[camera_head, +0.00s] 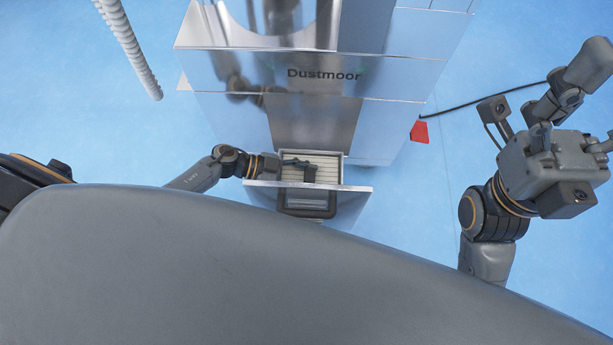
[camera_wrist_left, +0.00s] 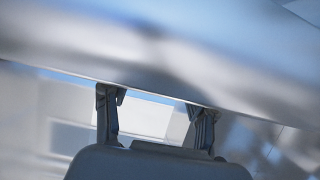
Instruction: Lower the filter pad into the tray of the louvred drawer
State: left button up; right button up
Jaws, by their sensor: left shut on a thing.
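The louvred drawer (camera_head: 355,188) stands pulled out low on the machine, a dark handle (camera_head: 307,203) on its front. A pale ribbed filter pad (camera_head: 328,160) shows in the drawer opening. I cannot tell how deep in the tray it sits. My left gripper (camera_head: 309,168) reaches in from the left, over the pad behind the drawer front, and is shut on the pad. In the left wrist view its fingers (camera_wrist_left: 155,108) stand apart with a pale surface (camera_wrist_left: 147,118) between and behind them. The grip itself is partly hidden. My right gripper (camera_head: 573,140) is open and empty, far right.
The shiny metal machine marked Dustmoor (camera_head: 325,75) rises behind the drawer. A red piece (camera_head: 419,131) and a black cable (camera_head: 470,105) lie to its right. A white ribbed hose (camera_head: 130,48) is at the upper left.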

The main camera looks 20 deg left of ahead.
pick_arm(q)
jog(key=o, duration=1.4)
jog(key=v, duration=1.2)
